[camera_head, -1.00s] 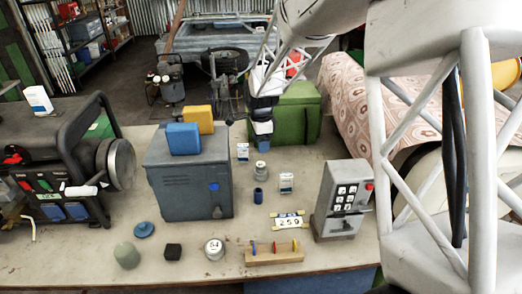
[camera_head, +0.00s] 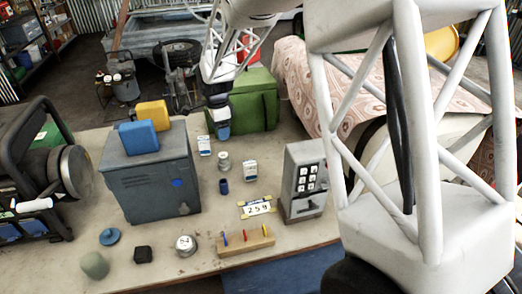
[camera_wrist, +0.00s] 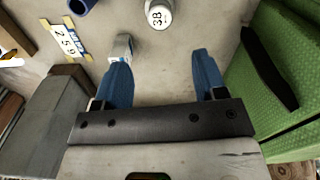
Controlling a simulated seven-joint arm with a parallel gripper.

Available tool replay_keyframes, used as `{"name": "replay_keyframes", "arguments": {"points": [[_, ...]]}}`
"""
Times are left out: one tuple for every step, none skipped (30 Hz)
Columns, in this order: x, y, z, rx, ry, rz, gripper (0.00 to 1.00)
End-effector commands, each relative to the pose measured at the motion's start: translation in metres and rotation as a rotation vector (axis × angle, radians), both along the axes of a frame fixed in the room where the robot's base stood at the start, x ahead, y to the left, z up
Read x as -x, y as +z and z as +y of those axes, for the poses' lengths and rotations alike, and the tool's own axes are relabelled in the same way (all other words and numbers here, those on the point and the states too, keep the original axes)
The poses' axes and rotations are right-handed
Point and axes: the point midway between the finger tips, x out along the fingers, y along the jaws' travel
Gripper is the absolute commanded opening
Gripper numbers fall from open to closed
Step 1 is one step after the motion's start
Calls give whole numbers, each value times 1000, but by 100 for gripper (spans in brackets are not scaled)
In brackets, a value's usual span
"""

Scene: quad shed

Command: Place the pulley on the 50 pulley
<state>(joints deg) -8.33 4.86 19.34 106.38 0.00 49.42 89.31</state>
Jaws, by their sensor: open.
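My gripper (camera_wrist: 160,62) is open and empty, its two blue fingers apart above the bench in the wrist view. In the head view my gripper (camera_head: 221,128) hangs in front of the green crate. A silver round piece (camera_wrist: 158,16) marked 38 lies ahead of the fingers; it looks like the small one (camera_head: 223,160) in the head view. A larger silver round piece (camera_head: 186,245) sits at the bench front, its number too small to read surely. A blue disc (camera_head: 109,236) lies left of it. I cannot tell which pieces are pulleys; no 50 is readable.
A small white box (camera_wrist: 122,48) stands close by the left finger. The green crate (camera_wrist: 285,60) rises at right.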

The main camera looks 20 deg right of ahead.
Motion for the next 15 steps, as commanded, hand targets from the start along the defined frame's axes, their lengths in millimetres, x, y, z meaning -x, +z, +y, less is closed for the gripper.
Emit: {"name": "replay_keyframes", "arguments": {"points": [[1, 1, 0, 0, 2, -1, 65], [1, 2, -1, 0, 4, -1, 65], [2, 3, -1, 0, 8, -2, 65], [4, 4, -2, 0, 12, -3, 65], [5, 6, -2, -1, 18, -5, 65], [8, 9, -4, -1, 28, -6, 65], [10, 11, -5, 0, 37, -8, 65], [13, 14, -6, -1, 48, -10, 65], [18, 19, -8, -1, 66, -14, 65], [22, 23, -10, -1, 80, -17, 65], [27, 27, -12, -1, 97, -20, 65], [34, 33, -15, -1, 122, -24, 65], [39, 38, -17, 0, 142, -28, 65], [46, 43, -20, 0, 164, -31, 65], [54, 50, -24, 0, 196, -37, 65]]}}
